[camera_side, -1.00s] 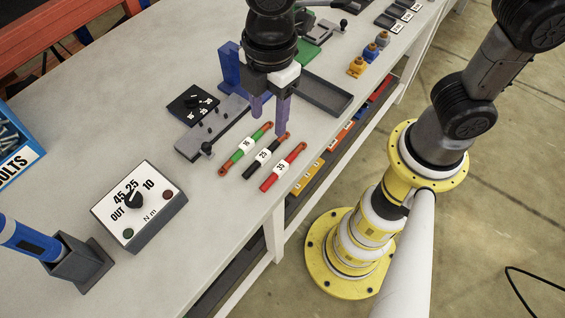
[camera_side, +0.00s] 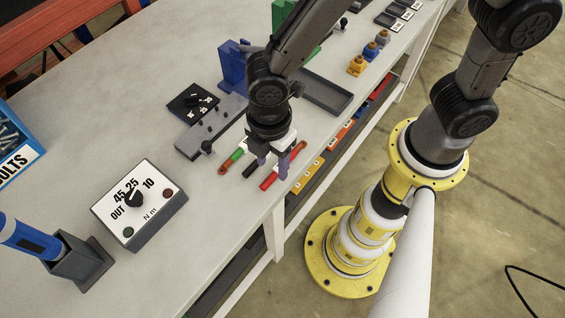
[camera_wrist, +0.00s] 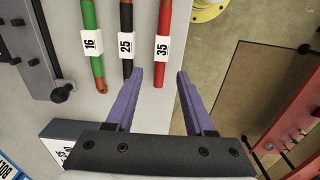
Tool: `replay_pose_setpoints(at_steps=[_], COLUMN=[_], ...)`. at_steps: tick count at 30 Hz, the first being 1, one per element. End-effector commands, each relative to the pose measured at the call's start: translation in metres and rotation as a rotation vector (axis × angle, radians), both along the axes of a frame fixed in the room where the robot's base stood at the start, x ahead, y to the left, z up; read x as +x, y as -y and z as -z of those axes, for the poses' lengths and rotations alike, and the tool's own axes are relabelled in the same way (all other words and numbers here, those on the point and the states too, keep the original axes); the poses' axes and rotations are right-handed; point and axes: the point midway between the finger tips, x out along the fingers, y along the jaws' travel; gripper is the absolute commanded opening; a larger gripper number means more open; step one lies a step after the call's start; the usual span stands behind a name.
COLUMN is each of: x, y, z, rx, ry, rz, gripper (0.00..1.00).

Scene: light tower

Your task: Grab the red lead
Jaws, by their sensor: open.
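The red lead (camera_side: 267,184) lies on the bench near its front edge. Its white label reads 35 in the wrist view, where the lead (camera_wrist: 164,20) runs up from between my fingertips. My gripper (camera_side: 273,171) is open, pointing down over the red lead, and hides its middle in the side view. In the wrist view my gripper's two purple fingers (camera_wrist: 160,74) appear one on each side of the lead's near end, with gaps on both sides. I cannot tell the exact height of the fingertips above the bench.
The black lead (camera_wrist: 126,47), labelled 25, lies just left of the red one, close to the left finger. The green lead (camera_wrist: 91,40), labelled 16, is farther left. A torque dial box (camera_side: 140,205) stands to the left. The bench edge is close on the right.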

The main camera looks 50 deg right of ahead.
Motion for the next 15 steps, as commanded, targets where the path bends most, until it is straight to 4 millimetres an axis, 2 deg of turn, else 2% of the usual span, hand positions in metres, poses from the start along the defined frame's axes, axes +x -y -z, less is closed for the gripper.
replay_pose_setpoints(at_steps=[1,6,15], x=[-0.001,0.0,0.0], y=[0.0,-0.001,-0.002], z=[0.009,0.03,0.035], rx=[-0.005,-0.002,0.0], ry=[-0.005,-0.002,0.0], rz=[-0.001,0.0,0.0], gripper=[0.54,0.54,0.54])
